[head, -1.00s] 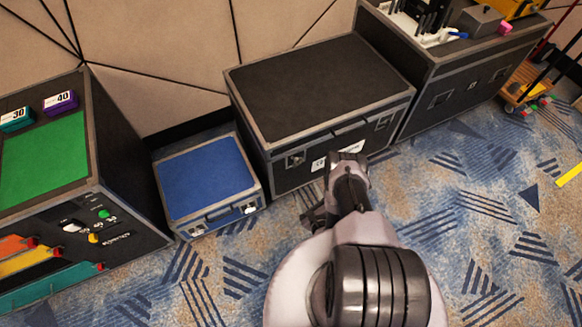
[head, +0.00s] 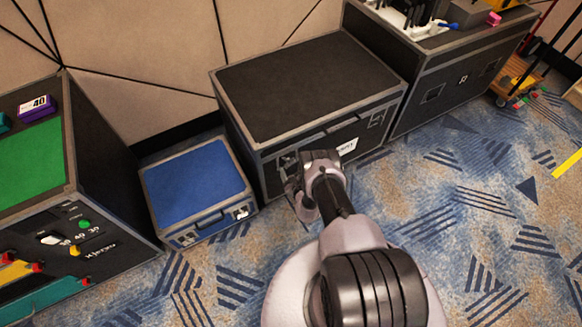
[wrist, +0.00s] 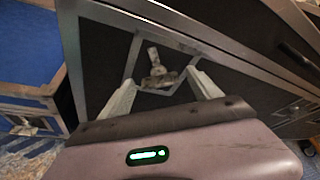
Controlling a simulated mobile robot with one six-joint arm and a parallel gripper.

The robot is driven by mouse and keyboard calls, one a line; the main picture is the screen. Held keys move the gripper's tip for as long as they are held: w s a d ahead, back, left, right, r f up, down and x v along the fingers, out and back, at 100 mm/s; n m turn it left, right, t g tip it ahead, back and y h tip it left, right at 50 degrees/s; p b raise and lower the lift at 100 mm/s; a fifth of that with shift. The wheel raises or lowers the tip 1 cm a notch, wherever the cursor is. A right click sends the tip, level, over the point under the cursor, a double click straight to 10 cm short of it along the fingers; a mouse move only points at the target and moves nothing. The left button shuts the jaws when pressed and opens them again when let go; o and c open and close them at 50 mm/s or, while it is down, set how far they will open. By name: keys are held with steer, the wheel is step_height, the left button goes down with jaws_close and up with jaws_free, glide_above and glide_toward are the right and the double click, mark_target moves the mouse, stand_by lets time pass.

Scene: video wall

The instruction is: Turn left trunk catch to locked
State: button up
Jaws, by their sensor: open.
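The black trunk (head: 310,85) with grey metal edges stands against the wall, its lid closed. Its left catch (wrist: 155,72) is a small metal piece in a plate on the front face, seen in the wrist view. In the head view my gripper mostly hides this catch. My gripper (wrist: 161,84) is open and empty, facing the front of the trunk, with one pale finger on each side of the catch. I cannot tell whether the fingers touch it.
A blue case (head: 196,183) stands on the floor just left of the trunk. A black cabinet with a green top (head: 35,150) is farther left. A taller black case (head: 450,85) adjoins on the right. The carpet (head: 450,220) at front right is clear.

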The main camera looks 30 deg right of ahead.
steer(key=c, duration=1.4)
steer(key=shift+d+m+g+y, duration=0.1)
steer(key=shift+m+g+y, duration=0.2)
steer(key=shift+m+y, duration=1.3)
steer(key=shift+m, duration=0.8)
steer(key=o, duration=1.4)
